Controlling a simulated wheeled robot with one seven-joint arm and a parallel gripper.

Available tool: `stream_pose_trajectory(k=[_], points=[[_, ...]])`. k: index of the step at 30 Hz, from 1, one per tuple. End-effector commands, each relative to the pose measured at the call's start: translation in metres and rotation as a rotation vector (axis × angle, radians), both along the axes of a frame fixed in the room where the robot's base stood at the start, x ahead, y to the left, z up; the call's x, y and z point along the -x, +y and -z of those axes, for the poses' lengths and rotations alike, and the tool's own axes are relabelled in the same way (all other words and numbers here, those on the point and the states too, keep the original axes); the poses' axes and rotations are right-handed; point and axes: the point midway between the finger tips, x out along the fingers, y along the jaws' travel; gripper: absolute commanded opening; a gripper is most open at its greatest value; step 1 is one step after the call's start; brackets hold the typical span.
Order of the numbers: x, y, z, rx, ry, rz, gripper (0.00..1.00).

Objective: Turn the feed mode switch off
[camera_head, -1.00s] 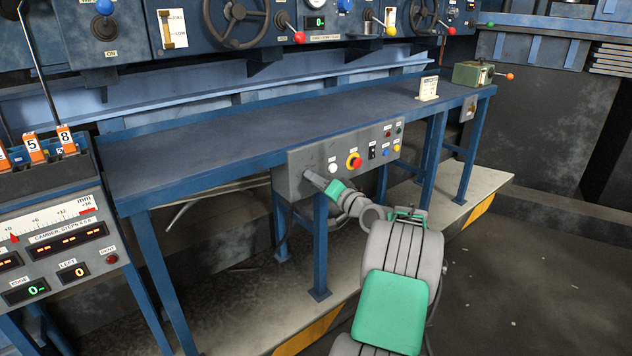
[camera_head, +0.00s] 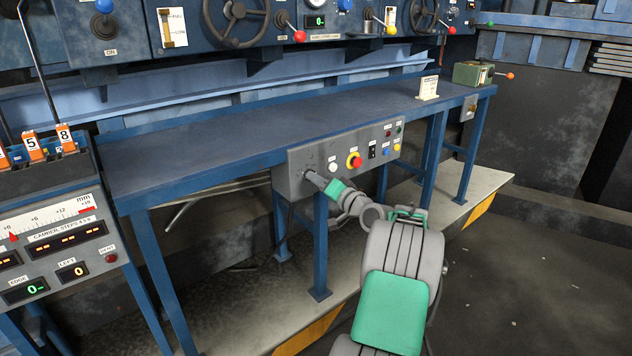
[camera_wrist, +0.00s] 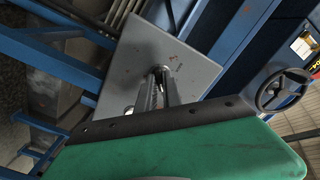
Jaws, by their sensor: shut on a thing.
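The grey control box (camera_head: 290,172) hangs under the front edge of the blue bench. My gripper (camera_head: 310,178) reaches to the left part of its face. In the wrist view my gripper (camera_wrist: 160,80) has its fingers close together against the grey panel (camera_wrist: 145,50), shut on a small dark switch knob (camera_wrist: 163,72). The fingers hide most of the knob, so I cannot read its position. Any label beside it is too small to read.
To the right on the box are a white button (camera_head: 333,167), a red button with a yellow ring (camera_head: 354,161) and a black rocker (camera_head: 372,152). A blue bench leg (camera_head: 320,240) stands just below my gripper. The bench top (camera_head: 240,140) is mostly bare.

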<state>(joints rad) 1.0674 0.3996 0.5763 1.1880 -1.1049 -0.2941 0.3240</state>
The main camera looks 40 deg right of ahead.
Motion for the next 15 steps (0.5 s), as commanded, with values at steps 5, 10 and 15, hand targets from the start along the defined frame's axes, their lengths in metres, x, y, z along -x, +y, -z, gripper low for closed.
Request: stream_pose_trajectory(k=[5, 10, 15], points=[[-0.0001, 0.0002, 0.0043, 0.075, 0.002, -0.001, 0.00], [0.0000, 0.0001, 0.0069, 0.196, 0.007, -0.001, 0.00], [-0.0001, 0.0003, 0.0075, 0.347, 0.012, -0.001, 0.00]])
